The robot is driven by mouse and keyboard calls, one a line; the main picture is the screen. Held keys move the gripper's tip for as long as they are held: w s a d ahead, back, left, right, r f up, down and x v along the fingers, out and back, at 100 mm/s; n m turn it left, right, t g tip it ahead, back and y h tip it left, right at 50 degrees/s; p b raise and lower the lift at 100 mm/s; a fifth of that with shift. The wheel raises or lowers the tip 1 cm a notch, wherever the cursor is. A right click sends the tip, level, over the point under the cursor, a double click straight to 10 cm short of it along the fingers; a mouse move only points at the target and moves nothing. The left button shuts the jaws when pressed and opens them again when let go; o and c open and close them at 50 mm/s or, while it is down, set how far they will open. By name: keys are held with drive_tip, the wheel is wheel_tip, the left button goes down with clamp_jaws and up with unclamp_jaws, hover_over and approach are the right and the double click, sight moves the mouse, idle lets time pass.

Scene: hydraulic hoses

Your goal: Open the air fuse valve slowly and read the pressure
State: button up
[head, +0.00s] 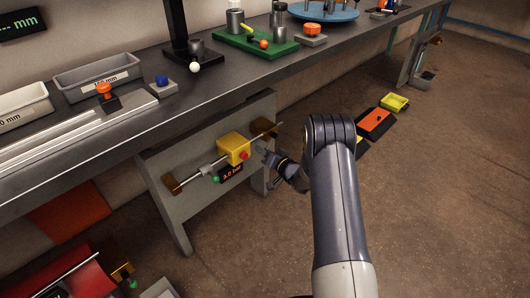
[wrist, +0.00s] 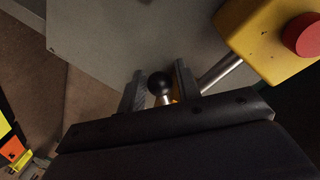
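The yellow valve box (head: 234,147) with a red button (head: 245,155) sits on a pipe on the grey panel under the bench. It also shows at the upper right in the wrist view (wrist: 250,32). A small display (head: 231,173) below it reads what looks like 3.0 bar. My gripper (head: 264,149) is just right of the box. In the wrist view a black ball knob (wrist: 160,84) on a short metal stem lies between my gripper's two fingers (wrist: 160,88). The fingers stand apart, close to the knob on both sides; whether they touch it is unclear.
The bench top (head: 225,78) overhangs the panel (head: 175,225) above my gripper. A red unit (head: 80,280) stands at the lower left. Yellow and orange trays (head: 375,122) lie on the floor to the right. The floor between is clear.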

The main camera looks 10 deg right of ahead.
drive_tip(key=shift+o, duration=1.1)
drive_tip(key=p+v, duration=0.2)
drive_tip(key=v, duration=0.8)
drive_tip(key=shift+s+d, duration=0.15)
drive_tip(key=shift+s, duration=0.25)
drive_tip(key=b+x, duration=0.2)
drive_tip(key=x, duration=0.9)
drive_tip(key=shift+d, duration=0.1)
